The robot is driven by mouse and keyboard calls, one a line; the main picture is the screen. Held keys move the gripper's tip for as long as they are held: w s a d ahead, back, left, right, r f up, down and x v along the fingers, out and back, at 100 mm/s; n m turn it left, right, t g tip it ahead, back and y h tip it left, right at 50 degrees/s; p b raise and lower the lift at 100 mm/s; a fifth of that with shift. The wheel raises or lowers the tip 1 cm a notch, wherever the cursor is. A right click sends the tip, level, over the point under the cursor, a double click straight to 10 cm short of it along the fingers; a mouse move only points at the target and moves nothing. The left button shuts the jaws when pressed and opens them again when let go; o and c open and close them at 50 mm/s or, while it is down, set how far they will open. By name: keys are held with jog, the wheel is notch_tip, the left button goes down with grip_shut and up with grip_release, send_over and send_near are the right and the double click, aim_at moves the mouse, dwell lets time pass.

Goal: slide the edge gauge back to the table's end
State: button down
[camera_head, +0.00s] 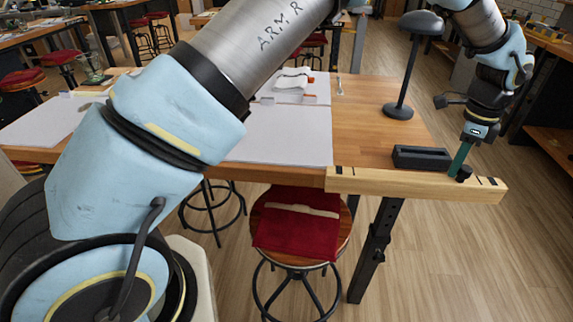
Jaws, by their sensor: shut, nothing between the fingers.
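The edge gauge (400,182) looks like a pale wooden bar with dark tick marks, lying along the front edge of the wooden table (372,124). Its right part sticks out past the table's right end, over the floor. A small black knob (464,173) stands on the bar near that end. My gripper (456,173) points down at the bar, shut and empty, with its teal fingers just left of the knob. I cannot tell whether the fingers touch the knob or the bar.
A black open box (421,157) sits on the table's front right corner, close left of my gripper. A black lamp-like stand (398,110) is behind it. White paper (285,133) lies further left. A stool with red cloth (296,230) stands in front. The floor right of the bar is clear.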

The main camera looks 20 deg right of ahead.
aim_at(468, 168)
jog(key=shift+s+d+p, duration=0.3)
jog(key=shift+s+d, duration=0.15)
jog(key=shift+d, duration=0.35)
jog(key=shift+s+d, duration=0.2)
jog(key=shift+d, duration=0.35)
jog(key=shift+w+a, duration=0.35)
jog(key=shift+a, duration=0.35)
jog(key=shift+r+p, duration=2.5)
jog(key=shift+r, duration=1.05)
